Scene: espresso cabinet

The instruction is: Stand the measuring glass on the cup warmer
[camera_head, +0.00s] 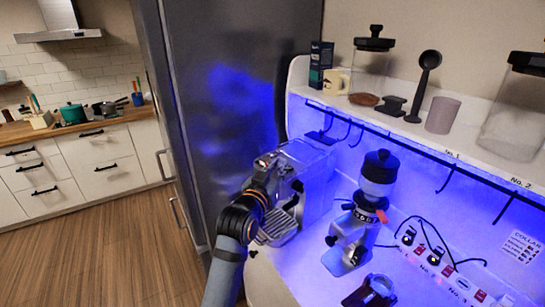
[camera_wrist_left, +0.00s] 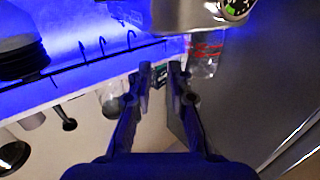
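The espresso machine (camera_head: 295,180) stands on the counter in the head view; its flat top (camera_head: 310,152) is the likely cup warmer. The left wrist view is upside down and shows part of the machine body (camera_wrist_left: 190,14) with a round gauge. A clear measuring glass (camera_wrist_left: 205,58) with red lines shows there, its base end against the machine's top edge; exact contact is unclear. I cannot make out the glass in the head view. My left gripper (camera_head: 268,165) is at the machine's left side. Its fingers (camera_wrist_left: 161,68) are apart and empty, beside the glass. My right gripper is not in view.
A grinder (camera_head: 355,235) stands right of the machine, and a dark round item (camera_head: 375,291) is in front. The shelf (camera_head: 400,122) above holds a box, mug (camera_head: 336,82), jars, a scoop and a cup (camera_head: 442,115). A tall fridge (camera_head: 235,85) is close on the left.

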